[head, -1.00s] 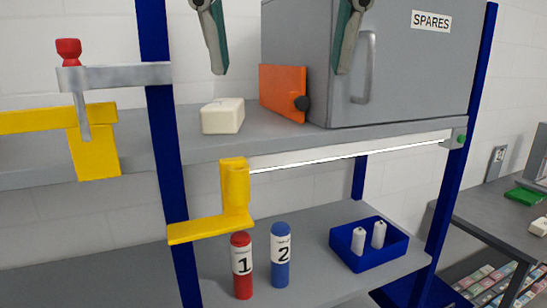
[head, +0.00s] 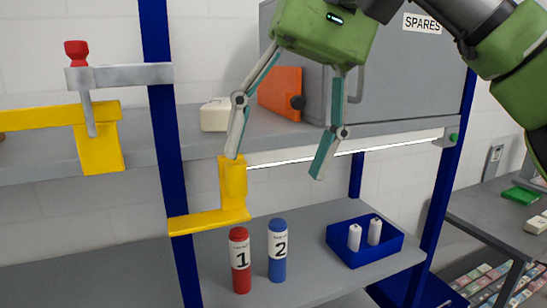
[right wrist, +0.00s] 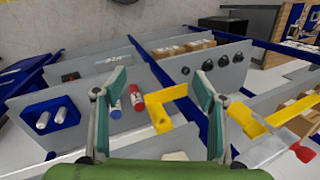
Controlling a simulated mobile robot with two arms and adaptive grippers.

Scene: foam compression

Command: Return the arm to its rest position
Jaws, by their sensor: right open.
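My right gripper (head: 276,168) is green with two grey-and-teal fingers spread wide. It hangs in front of the upper shelf and holds nothing. Its left fingertip overlaps the yellow bracket (head: 233,190) in the head view; I cannot tell whether they touch. In the right wrist view the two fingers (right wrist: 162,100) are also apart with nothing between them up close. My right arm (head: 490,45) comes in from the upper right. My left gripper does not show.
The upper shelf (head: 190,143) bears a white block (head: 214,117), an orange block (head: 279,90) and a grey SPARES cabinet (head: 420,85). Below stand a red cylinder (head: 240,262), a blue cylinder (head: 277,252) and a blue tray (head: 340,240). A clamp (head: 120,74) sits at left.

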